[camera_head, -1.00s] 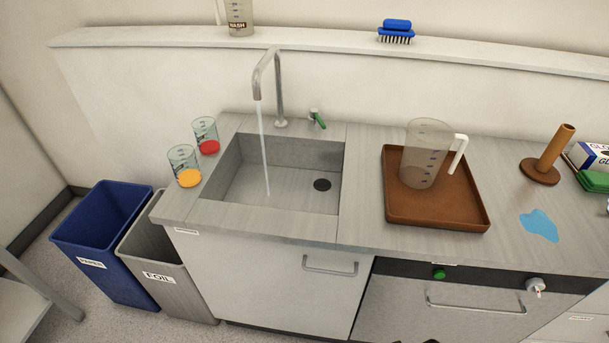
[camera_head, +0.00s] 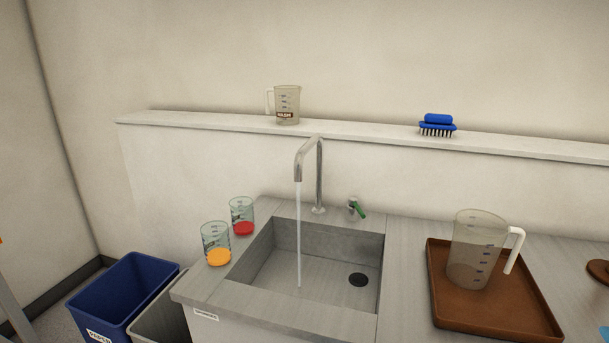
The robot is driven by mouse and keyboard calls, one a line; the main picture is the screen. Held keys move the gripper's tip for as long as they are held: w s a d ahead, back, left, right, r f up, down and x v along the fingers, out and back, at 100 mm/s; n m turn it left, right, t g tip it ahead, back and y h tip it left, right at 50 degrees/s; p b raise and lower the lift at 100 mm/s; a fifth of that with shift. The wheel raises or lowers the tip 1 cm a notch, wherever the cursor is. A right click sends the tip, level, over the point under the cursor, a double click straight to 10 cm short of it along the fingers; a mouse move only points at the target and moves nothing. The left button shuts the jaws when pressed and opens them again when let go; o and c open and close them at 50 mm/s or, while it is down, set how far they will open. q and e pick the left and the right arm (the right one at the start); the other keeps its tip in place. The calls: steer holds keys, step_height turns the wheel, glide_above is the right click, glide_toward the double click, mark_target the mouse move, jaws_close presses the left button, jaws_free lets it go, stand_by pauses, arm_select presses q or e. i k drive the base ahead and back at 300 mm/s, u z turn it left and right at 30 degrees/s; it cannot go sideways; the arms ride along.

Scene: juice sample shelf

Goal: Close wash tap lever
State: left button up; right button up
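The wash tap (camera_head: 319,180) is a tall metal spout at the back of the sink. A stream of water (camera_head: 299,240) runs from it into the sink basin (camera_head: 325,262). The green tap lever (camera_head: 359,210) sits on a small metal body to the right of the spout, on the counter behind the basin. It points toward the front right. Neither of my grippers shows in the head view.
Two beakers, with orange (camera_head: 218,257) and red (camera_head: 243,228) contents, stand left of the sink. A clear jug (camera_head: 474,250) stands on a brown tray (camera_head: 498,324) at right. The shelf (camera_head: 380,141) above holds a wash jug (camera_head: 287,105) and blue brush (camera_head: 437,126). A blue bin (camera_head: 125,290) stands at lower left.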

mark_target(353, 200)
steer(key=k, duration=1.25)
steer(key=u, duration=0.6)
steer(key=i, duration=1.85)
steer(key=z, duration=0.75)
